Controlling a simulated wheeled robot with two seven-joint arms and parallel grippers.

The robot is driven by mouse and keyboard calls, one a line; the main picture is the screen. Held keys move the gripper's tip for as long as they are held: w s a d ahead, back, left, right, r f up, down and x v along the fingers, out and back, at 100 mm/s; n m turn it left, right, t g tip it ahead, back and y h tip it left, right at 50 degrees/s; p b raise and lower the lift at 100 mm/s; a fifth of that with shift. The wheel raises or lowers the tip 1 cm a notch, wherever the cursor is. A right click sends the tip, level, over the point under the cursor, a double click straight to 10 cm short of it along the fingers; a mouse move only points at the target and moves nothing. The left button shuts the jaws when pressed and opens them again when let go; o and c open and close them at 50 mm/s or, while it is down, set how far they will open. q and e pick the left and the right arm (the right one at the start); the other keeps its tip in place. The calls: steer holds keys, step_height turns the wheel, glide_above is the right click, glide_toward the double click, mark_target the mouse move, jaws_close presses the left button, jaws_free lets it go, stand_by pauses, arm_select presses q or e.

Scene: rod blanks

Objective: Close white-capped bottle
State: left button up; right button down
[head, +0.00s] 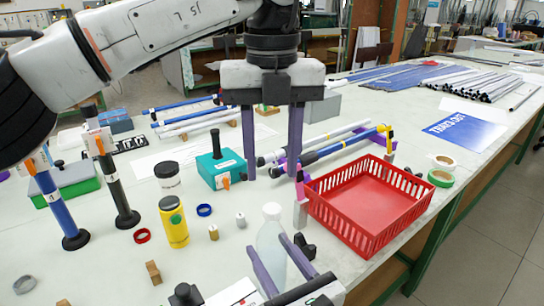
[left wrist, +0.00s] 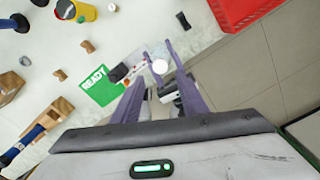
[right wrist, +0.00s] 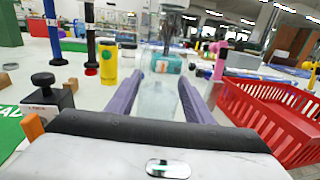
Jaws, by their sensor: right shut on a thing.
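The bottle (head: 270,243) is translucent and upright, with a white cap (head: 272,210) at its top. My right gripper (head: 268,244) is shut on its body from the front; the bottle also shows between the fingers in the right wrist view (right wrist: 158,98). In the left wrist view the cap (left wrist: 160,66) is a white disc seen from above. I cannot tell how tight it sits. My left gripper (head: 272,176) is open and empty, pointing down above the bottle, apart from the cap.
A red basket (head: 385,238) stands right of the bottle. A yellow jar (head: 174,222), a teal box (head: 222,168) and small blue and red rings lie to the left. Dark and blue upright rods (head: 110,180) stand farther left. Rods and tape rolls (head: 441,178) lie behind and right.

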mark_target(272, 208)
arm_select(q)
steer(key=shift+r+n, duration=0.1)
steer(key=shift+n, duration=0.5)
steer(key=shift+f, duration=4.05)
